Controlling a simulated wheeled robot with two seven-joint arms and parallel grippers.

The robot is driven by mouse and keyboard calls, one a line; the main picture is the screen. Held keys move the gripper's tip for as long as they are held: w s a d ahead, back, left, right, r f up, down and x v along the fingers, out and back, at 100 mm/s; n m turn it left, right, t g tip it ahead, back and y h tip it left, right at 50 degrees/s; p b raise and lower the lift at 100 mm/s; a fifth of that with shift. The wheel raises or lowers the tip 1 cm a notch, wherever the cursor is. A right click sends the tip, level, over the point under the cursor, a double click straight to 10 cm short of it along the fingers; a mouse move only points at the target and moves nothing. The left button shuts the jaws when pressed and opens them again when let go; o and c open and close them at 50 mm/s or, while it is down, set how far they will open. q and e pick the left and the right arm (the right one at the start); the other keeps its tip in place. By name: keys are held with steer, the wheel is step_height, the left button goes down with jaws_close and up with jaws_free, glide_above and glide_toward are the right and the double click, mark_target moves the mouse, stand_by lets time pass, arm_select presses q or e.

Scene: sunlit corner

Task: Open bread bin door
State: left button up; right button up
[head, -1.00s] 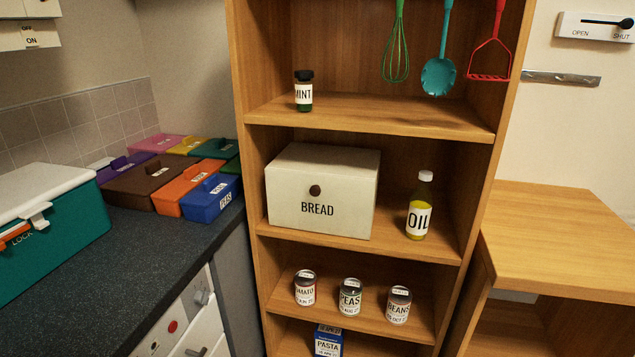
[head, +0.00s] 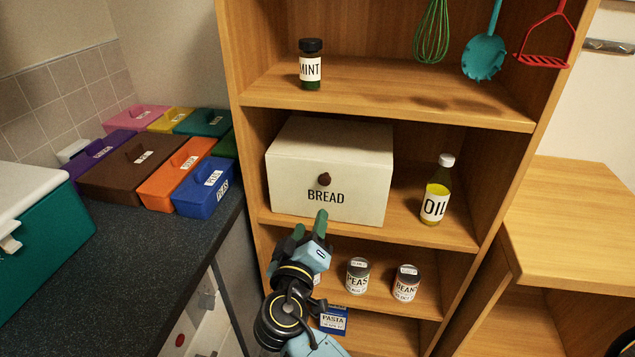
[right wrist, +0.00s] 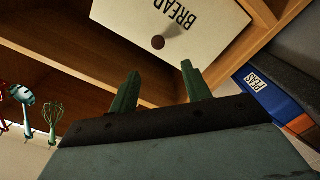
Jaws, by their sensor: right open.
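The cream bread bin (head: 350,165) stands on the middle shelf of the wooden unit, its front door shut. The door carries a dark round knob (head: 324,179) above the word BREAD. My right gripper (head: 311,222) is just below and in front of the door, fingers pointing up toward it, apart from the knob. In the right wrist view my gripper's two green fingers (right wrist: 157,82) are spread with nothing between them. The knob (right wrist: 158,42) and the bin's front (right wrist: 195,30) show beyond the fingertips, appearing upside down. My left gripper is not in view.
An oil bottle (head: 436,190) stands right of the bin on the same shelf. A mint jar (head: 310,65) is on the shelf above. Peas (head: 357,276) and beans (head: 406,284) cans stand below. Lidded boxes (head: 130,170) line the counter at left.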

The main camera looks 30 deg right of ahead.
mark_target(324, 182)
steer(key=p+x, duration=0.1)
steer(key=x, duration=1.2)
steer(key=shift+d+r, duration=0.1)
steer(key=shift+r, duration=0.05)
jaws_close()
